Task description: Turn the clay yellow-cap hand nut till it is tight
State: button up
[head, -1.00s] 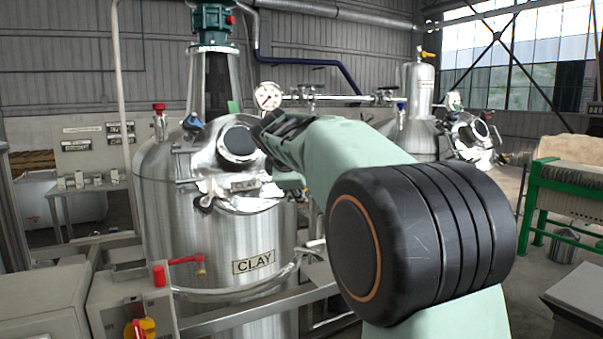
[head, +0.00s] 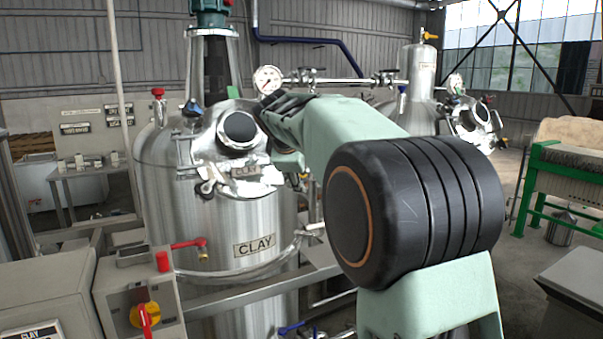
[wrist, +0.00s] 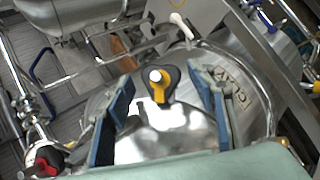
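The clay tank is a shiny steel vessel (head: 215,225) left of centre in the head view, with a CLAY plate on its front. In the wrist view a hand nut with a yellow part, a pale round top and a dark lobed base (wrist: 158,85) sits on a polished steel surface. My gripper (wrist: 163,88) is open, with one blue-padded finger to the left of the nut and one to the right. Gaps show on both sides, and I see no contact. In the head view my arm hides the nut and most of my gripper.
A pressure gauge (head: 267,79) and a pipe with valves (head: 345,79) stand behind the tank. A red-handled valve (head: 190,243) juts from its front. A control box with a yellow-and-red switch (head: 145,315) is at lower left. A green-framed rack (head: 560,185) stands at right.

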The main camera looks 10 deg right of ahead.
jog(key=v, duration=1.2)
jog(key=shift+d, duration=0.1)
